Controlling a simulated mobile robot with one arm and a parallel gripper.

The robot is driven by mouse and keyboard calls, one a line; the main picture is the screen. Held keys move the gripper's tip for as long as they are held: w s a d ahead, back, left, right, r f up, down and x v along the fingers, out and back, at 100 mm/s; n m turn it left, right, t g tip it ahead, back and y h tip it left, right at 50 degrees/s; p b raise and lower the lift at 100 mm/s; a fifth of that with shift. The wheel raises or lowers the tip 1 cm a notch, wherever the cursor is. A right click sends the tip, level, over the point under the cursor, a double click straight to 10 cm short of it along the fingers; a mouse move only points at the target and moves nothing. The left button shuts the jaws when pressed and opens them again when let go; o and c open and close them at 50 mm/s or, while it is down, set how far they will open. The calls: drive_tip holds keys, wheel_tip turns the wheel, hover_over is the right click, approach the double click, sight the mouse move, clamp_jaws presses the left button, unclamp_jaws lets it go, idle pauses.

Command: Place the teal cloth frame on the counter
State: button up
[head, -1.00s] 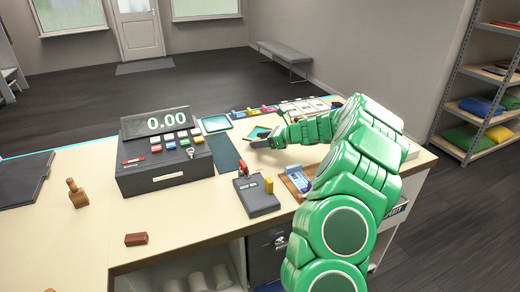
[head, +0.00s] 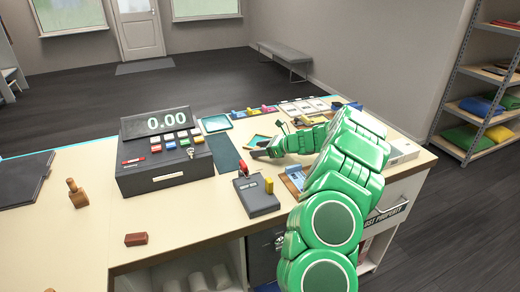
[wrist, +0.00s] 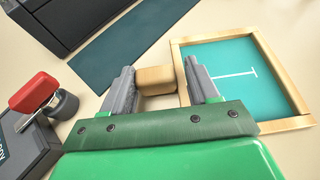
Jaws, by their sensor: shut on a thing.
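The teal cloth frame (wrist: 240,75) has a pale wooden rim, teal cloth and a white T-shaped mark. It is at the right in the wrist view, and part of it shows past my gripper in the head view (head: 257,139). My gripper (wrist: 158,85) is shut on a small wooden block (wrist: 155,78) at the frame's left edge, which looks like the frame's grip. The right finger overlaps the rim. The frame is over the counter (head: 100,227); I cannot tell whether it touches it. My arm hides part of the counter's right side.
A dark till (head: 165,178) stands left of my gripper, with a dark teal strip (head: 226,155) between. A grey box with a red knob (head: 256,197) is nearer. A teal tray (head: 215,123) and several small items lie behind.

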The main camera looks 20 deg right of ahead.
drive_tip(key=o, duration=1.1)
